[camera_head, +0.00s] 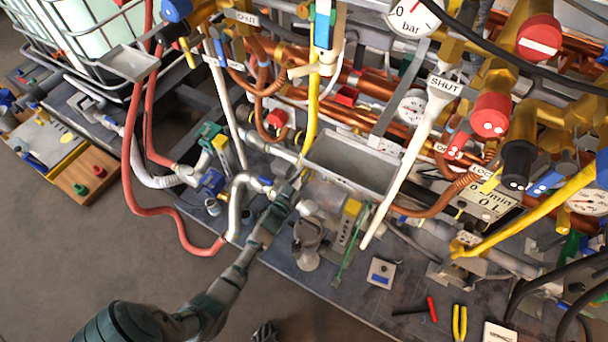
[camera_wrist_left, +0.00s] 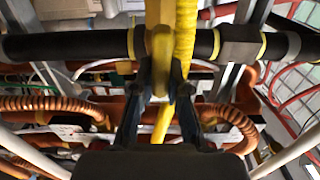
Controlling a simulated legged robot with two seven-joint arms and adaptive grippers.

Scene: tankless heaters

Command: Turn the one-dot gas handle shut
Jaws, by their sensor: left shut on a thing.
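My left gripper (camera_head: 288,194) reaches in from the lower left among the pipes in the head view. In the left wrist view its two dark fingers (camera_wrist_left: 162,72) are shut on a yellow handle (camera_wrist_left: 160,45), one finger on each side. The handle runs upright in front of a black horizontal pipe. In the head view the gripper and pipework hide the grasp, near the lower end of a yellow pipe (camera_head: 312,105). I cannot make out a one-dot mark on the held handle.
Red knobs (camera_head: 492,114) and a black knob (camera_head: 517,160) crowd the right side. A grey trough (camera_head: 352,165) lies right of my gripper. A red hose (camera_head: 170,212) loops at left. Pliers (camera_head: 459,322) lie on the bench front. The floor at lower left is clear.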

